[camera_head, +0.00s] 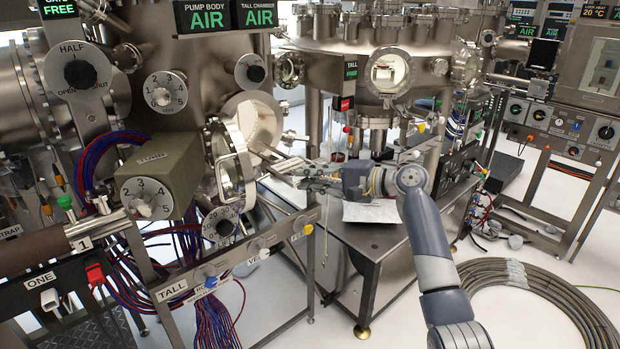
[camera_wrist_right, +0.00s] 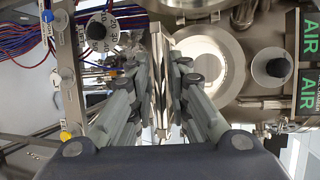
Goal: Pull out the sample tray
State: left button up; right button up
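A chamber with an open round port (camera_head: 254,122) stands left of centre in the head view; the port also shows in the wrist view (camera_wrist_right: 205,55). Its round glazed door (camera_head: 232,165) is swung open. My right gripper (camera_head: 290,175) is in front of the port, to the right of the door. In the right wrist view, a thin pale plate, which looks like the sample tray (camera_wrist_right: 160,75), lies edge-on between the two fingers of the gripper (camera_wrist_right: 160,100). I cannot tell whether both fingers press on it. My left gripper is not in view.
A metal table (camera_head: 372,240) with a white sheet (camera_head: 371,211) stands below my right arm. The TALL valve panel (camera_head: 230,268) is in front of the chamber. Coiled hose (camera_head: 545,290) lies on the floor at right. Cables (camera_head: 205,300) hang at lower left.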

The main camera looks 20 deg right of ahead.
jog(key=v, duration=1.1)
jog(key=shift+s+d+r, duration=0.15)
jog(key=shift+s+d, duration=0.1)
